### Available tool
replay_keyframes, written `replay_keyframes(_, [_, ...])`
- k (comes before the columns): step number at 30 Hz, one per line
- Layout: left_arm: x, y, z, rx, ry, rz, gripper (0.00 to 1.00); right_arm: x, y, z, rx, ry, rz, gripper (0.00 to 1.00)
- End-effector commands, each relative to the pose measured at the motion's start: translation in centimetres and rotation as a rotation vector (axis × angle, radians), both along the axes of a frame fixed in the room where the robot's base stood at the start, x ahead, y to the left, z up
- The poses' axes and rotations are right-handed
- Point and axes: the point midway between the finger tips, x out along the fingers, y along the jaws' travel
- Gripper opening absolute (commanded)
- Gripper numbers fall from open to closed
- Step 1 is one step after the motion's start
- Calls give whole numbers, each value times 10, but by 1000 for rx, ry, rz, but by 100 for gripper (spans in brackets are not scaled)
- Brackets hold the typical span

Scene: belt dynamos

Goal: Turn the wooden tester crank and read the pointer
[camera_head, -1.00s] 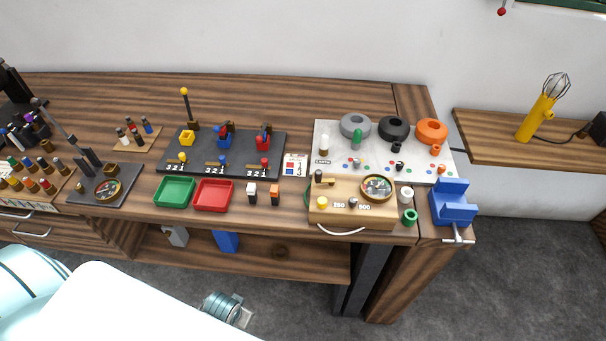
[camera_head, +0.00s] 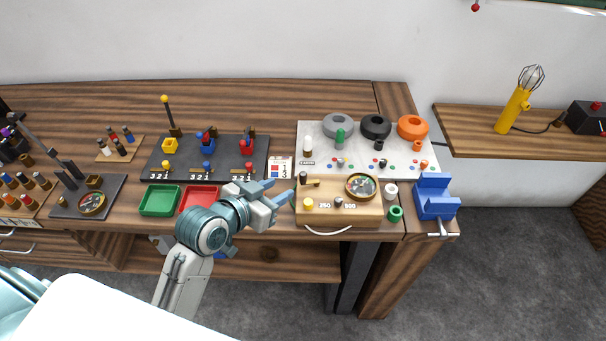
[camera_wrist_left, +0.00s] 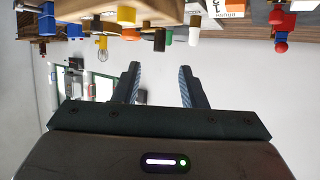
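The wooden tester (camera_head: 364,215) is a light box at the front right of the bench in the head view. A round dial with a pointer (camera_head: 361,187) sits on its top right; the pointer's reading is too small to tell. The crank (camera_head: 311,182), with a dark knob, lies at its top left. My right gripper is out of view.
Left of the gripper are a green tray (camera_head: 160,214) and a red tray (camera_head: 187,207), partly behind my arm. A white board (camera_head: 313,130) with coil rings stands behind the tester. A blue vise (camera_head: 434,203) and a green ring (camera_head: 395,214) are to its right.

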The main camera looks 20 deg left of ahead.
Motion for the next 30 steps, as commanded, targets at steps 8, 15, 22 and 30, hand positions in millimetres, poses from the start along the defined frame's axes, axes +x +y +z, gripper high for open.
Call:
replay_keyframes(8, [34, -13, -10, -9, -5, 0, 38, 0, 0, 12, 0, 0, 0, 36])
replay_keyframes(15, [72, -27, -28, -6, -3, 0, 38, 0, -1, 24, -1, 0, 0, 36])
replay_keyframes(22, [91, -34, -38, -4, -5, 0, 38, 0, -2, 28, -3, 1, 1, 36])
replay_keyframes(30, [94, -35, -40, -2, -5, -1, 38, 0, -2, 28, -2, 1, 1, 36])
